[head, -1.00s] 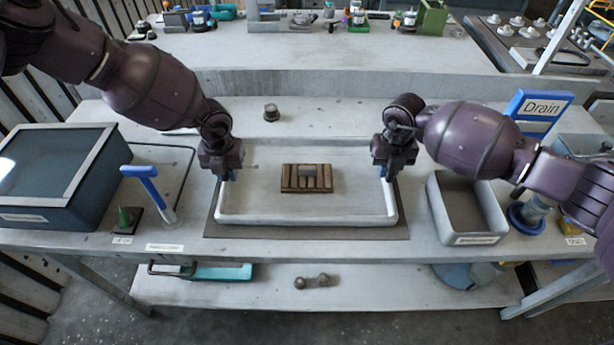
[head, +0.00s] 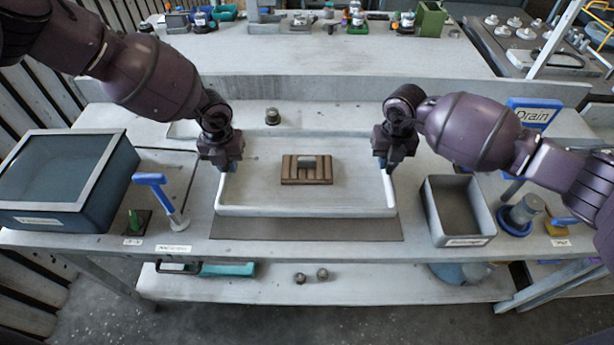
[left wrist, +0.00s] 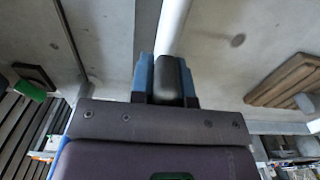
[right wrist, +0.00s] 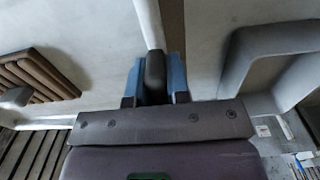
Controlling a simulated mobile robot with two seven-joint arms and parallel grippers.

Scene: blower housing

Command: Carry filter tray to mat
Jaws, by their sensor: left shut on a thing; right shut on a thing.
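The filter tray (head: 306,211) is a wide, shallow white tray, level in the head view, with a brown slatted block (head: 293,178) with a grey handle inside it. My left gripper (head: 228,166) is shut on its left wall and my right gripper (head: 384,165) on its right wall. The pale wall runs between the fingers in the left wrist view (left wrist: 172,28) and the right wrist view (right wrist: 149,22). The dark grey mat (head: 306,229) shows as a strip in front of the tray. The tray hides the rest of it and seems raised above it.
A blue-grey lidded box (head: 107,190) and a blue-handled tool (head: 152,180) stand to the left. A grey bin (head: 488,236) and a blue Drain sign (head: 532,112) stand to the right. A small metal cylinder (head: 272,117) stands behind the tray.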

